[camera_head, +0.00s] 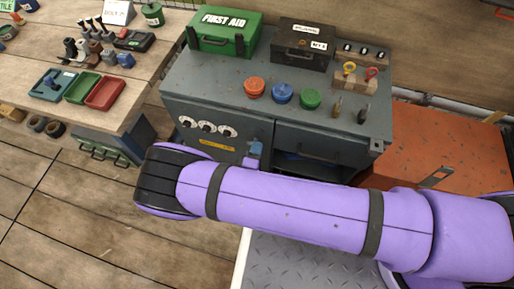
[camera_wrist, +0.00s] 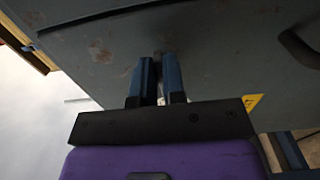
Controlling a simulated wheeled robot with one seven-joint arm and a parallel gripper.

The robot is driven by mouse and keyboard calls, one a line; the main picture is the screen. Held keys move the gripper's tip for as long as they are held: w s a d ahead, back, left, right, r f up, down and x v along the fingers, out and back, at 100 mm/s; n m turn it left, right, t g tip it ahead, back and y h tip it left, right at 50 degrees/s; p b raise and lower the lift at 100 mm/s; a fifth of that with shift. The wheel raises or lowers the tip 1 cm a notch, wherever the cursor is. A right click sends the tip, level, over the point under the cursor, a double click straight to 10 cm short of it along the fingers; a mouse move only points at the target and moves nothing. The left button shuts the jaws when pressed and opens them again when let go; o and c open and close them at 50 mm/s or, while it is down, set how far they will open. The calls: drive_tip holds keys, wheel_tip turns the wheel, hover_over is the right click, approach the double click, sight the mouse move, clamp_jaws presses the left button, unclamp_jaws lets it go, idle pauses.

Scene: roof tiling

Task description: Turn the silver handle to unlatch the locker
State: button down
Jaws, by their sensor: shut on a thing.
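The grey locker (camera_head: 230,95) stands in the upper middle of the head view, under a worktop with things on it. Its grey front face (camera_wrist: 240,45) fills much of the wrist view. My gripper (camera_wrist: 158,75) has two blue fingers, shut on a small silver-grey piece between them, the silver handle (camera_wrist: 159,66). The handle is mostly covered by the fingers, and its angle cannot be told. In the head view my gripper (camera_head: 253,153) shows as a small blue part at the locker's front, and my purple arm hides the lower part of the locker.
On the locker top stand a green first aid box (camera_head: 224,32), a dark toolbox (camera_head: 302,44) and red, blue and green round knobs. A workbench (camera_head: 125,115) with trays stands at left. An orange cabinet (camera_head: 432,150) stands at right. Wooden floor (camera_head: 90,215) is clear at lower left.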

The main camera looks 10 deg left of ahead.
idle(0.5)
drive_tip(key=c, duration=1.2)
unclamp_jaws()
drive_tip(key=s, duration=1)
drive_tip(key=shift+s+a, duration=0.4)
